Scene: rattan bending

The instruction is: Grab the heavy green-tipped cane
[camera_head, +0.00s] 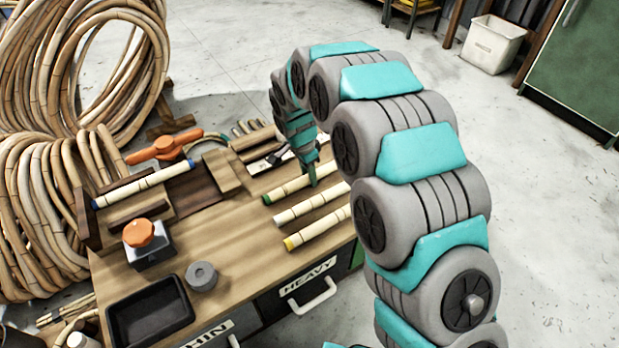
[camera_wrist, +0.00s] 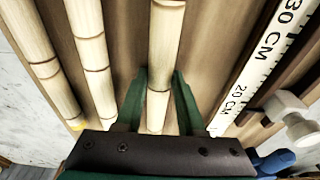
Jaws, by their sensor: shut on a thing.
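The green-tipped cane (camera_head: 285,191) lies across the right part of the wooden bench, its green end toward the left. My gripper (camera_head: 313,180) comes down on it from above and is shut on it near its middle. In the wrist view my gripper (camera_wrist: 158,88) has a dark green finger on each side of the cane (camera_wrist: 163,40); its green end cannot be made out there. Whether the cane touches the bench or is slightly raised, I cannot tell.
A plain-ended cane (camera_head: 310,205) and a yellow-tipped cane (camera_head: 318,228) lie parallel nearby. A blue-tipped cane (camera_head: 145,186) rests at the left by an orange-handled clamp (camera_head: 165,147). A ruler (camera_wrist: 255,65) lies beside the held cane. A black tray (camera_head: 150,312) sits at the front.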

